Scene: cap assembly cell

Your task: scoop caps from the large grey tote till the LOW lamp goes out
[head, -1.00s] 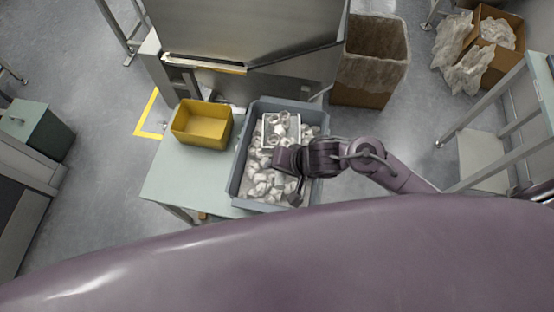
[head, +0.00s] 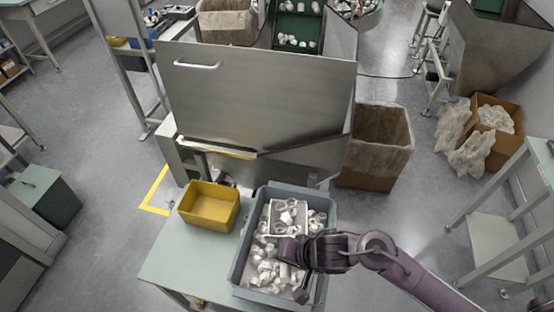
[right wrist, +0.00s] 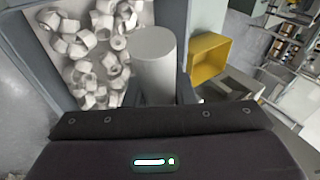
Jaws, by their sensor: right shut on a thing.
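The large grey tote (head: 240,262) stands on the pale bench and holds many loose white caps (head: 266,270); the caps also show in the right wrist view (right wrist: 95,50). A pale rectangular scoop (head: 272,220) with several caps in it is at the tote's far side, inside the rim. My right gripper (head: 298,262) is over the tote's near right part. In the right wrist view my right gripper (right wrist: 162,92) is shut on a light grey cylinder (right wrist: 155,58), which looks like the scoop's handle. My left gripper is out of view. I cannot make out the LOW lamp.
A yellow bin (head: 210,222) stands left of the tote on the bench (head: 180,255). A steel hopper panel (head: 250,100) rises behind them. A brown carton (head: 375,150) stands behind right. A box with plastic wrap (head: 495,118) is on the floor at right.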

